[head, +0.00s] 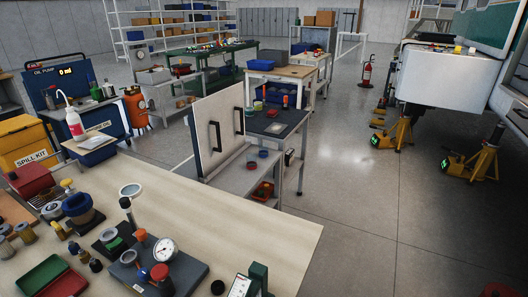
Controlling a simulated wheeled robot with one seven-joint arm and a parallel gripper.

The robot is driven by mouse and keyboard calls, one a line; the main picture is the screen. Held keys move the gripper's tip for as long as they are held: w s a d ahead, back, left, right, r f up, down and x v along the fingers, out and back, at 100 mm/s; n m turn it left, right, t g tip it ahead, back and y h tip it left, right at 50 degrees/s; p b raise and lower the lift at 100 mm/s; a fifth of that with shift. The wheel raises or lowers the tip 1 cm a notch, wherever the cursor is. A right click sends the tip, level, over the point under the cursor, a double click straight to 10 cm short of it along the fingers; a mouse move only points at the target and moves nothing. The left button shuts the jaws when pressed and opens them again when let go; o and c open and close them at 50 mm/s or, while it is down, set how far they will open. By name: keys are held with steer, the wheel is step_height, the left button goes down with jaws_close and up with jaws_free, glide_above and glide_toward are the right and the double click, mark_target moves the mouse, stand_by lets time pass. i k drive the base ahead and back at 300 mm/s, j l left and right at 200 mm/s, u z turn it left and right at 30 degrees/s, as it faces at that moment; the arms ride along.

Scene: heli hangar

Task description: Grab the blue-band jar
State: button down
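My gripper is not in view. No jar with a blue band can be picked out with certainty. A round container with a thick dark blue ring (78,206) and a tan lower part stands at the left of the near wooden bench (255,238). Small blue and red round items (263,154) sit on the grey shelf of the cart behind the bench, too small to identify. A white bottle with a red label (73,122) stands on a small side table at the left.
Yellow jacks (478,160) stand at the right. The grey floor (365,220) between is open.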

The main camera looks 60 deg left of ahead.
mark_target(263, 150)
steer(key=j+u, duration=0.1)
steer(key=u, duration=1.3)
steer(key=i+u, duration=0.1)
steer(key=i, duration=3.75)
steer(key=i+u, duration=0.25)
steer(key=i, duration=0.2)
steer(key=i+l+u, duration=0.2)
steer(key=i, duration=0.2)
steer(key=i+l+u, duration=0.25)
steer(key=i, duration=0.15)
steer(key=u, duration=3.8)
